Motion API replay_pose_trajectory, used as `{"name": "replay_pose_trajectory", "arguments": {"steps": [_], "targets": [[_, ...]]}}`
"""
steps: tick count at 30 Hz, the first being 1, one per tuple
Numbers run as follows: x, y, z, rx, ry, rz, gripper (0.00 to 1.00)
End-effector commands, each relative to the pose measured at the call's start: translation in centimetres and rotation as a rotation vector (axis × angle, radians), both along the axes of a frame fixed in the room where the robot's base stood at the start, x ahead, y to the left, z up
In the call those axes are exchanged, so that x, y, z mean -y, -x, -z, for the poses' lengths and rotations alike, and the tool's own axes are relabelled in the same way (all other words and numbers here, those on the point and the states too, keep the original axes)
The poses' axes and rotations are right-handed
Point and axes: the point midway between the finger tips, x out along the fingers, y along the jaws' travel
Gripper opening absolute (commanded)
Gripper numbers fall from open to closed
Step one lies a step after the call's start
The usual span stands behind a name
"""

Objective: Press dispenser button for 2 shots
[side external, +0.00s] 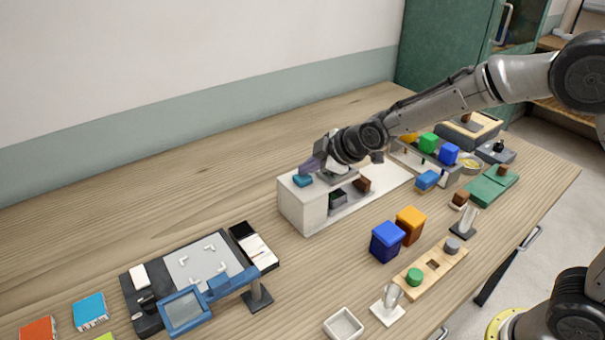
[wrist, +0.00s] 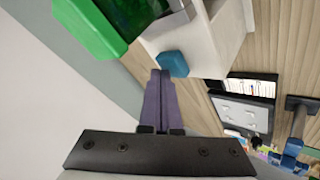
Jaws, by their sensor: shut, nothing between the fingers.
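A white dispenser box (side external: 303,208) stands near the middle of the table with a teal-blue button (side external: 302,180) on its top. The button also shows in the wrist view (wrist: 173,64). My gripper (side external: 306,168) is at the top of the box, its purple fingers close to the button. In the wrist view the fingers (wrist: 160,72) are together and empty, with their tips beside the button. I cannot tell whether the tips touch it or whether it is pressed down. My gripper and wrist partly hide the space behind the box.
A dark cup-like item (side external: 338,198) and a brown block (side external: 362,184) sit on the white base beside the box. Blue (side external: 387,241) and orange (side external: 410,224) containers stand to the right. A dark board (side external: 150,312) with a blue-framed stand lies front left. The table behind the box is clear.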

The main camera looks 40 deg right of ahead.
Motion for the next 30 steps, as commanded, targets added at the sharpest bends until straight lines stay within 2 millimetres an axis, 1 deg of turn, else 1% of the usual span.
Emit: {"name": "replay_pose_trajectory", "arguments": {"steps": [1,10,19,23,30], "targets": [[0.0,0.1,0.3,-0.004,0.001,0.000,0.00],[0.0,0.1,0.7,-0.007,0.001,0.000,0.00],[0.0,0.1,0.6,-0.008,0.002,0.001,0.00],[0.1,0.1,0.3,-0.007,0.001,0.000,0.00],[0.0,0.1,-1.1,-0.005,0.001,0.001,0.00]]}}
